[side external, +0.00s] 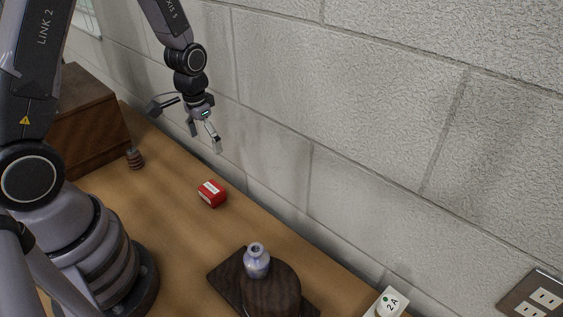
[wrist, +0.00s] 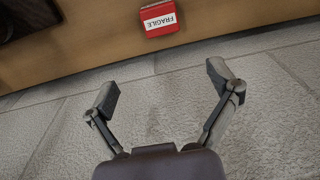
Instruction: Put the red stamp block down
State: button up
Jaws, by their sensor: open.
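The red stamp block (side external: 212,193) rests on the wooden table top, a little away from the wall. It has a white label, which reads "FRAGILE" upside down in the wrist view (wrist: 158,19). My gripper (side external: 205,142) is above the table, higher than the block and apart from it, near the wall. In the wrist view my gripper (wrist: 163,82) has its two fingers spread wide with nothing between them. The block lies beyond the fingertips there, at the top of the picture.
A dark wooden box (side external: 92,125) and a small ribbed brown item (side external: 135,159) stand at the left. A bluish-white bottle (side external: 257,262) stands on a dark wooden piece at the front. A white item marked "2A" (side external: 388,303) is near the wall. Table around the block is clear.

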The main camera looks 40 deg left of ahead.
notch_tip(320, 180, up, 9)
jog(key=s+d+t, duration=0.1)
jog(key=s+d+r+t, duration=0.1)
jog(key=s+r+t, duration=0.1)
jog(key=s+r, duration=0.5)
jog(key=s+d+r+t, duration=0.2)
jog(key=s+r, duration=0.6)
jog(key=shift+s+d+r, duration=0.3)
